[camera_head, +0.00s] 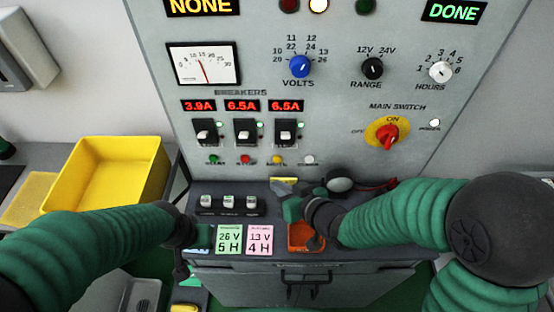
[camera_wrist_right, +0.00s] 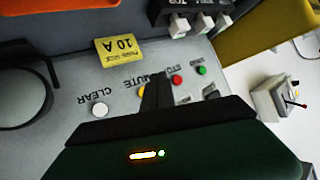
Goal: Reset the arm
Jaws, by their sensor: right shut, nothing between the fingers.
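My right arm reaches in from the right in the head view. Its gripper (camera_head: 282,188) is over the back of the console shelf, below the panel's row of small buttons. In the right wrist view the fingers (camera_wrist_right: 157,80) are shut together with nothing between them, in front of the CLEAR, MUTE and STOP labels. My left gripper (camera_head: 181,262) is at the shelf's left front edge, beside the green card, pointing down. Its fingers are dark and small, so their opening does not show.
The grey panel (camera_head: 330,130) carries breakers (camera_head: 245,131), knobs and a red main switch (camera_head: 388,134). Green (camera_head: 229,239) and pink (camera_head: 260,239) cards and an orange tray (camera_head: 301,247) are on the shelf. A yellow bin (camera_head: 75,190) stands at left.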

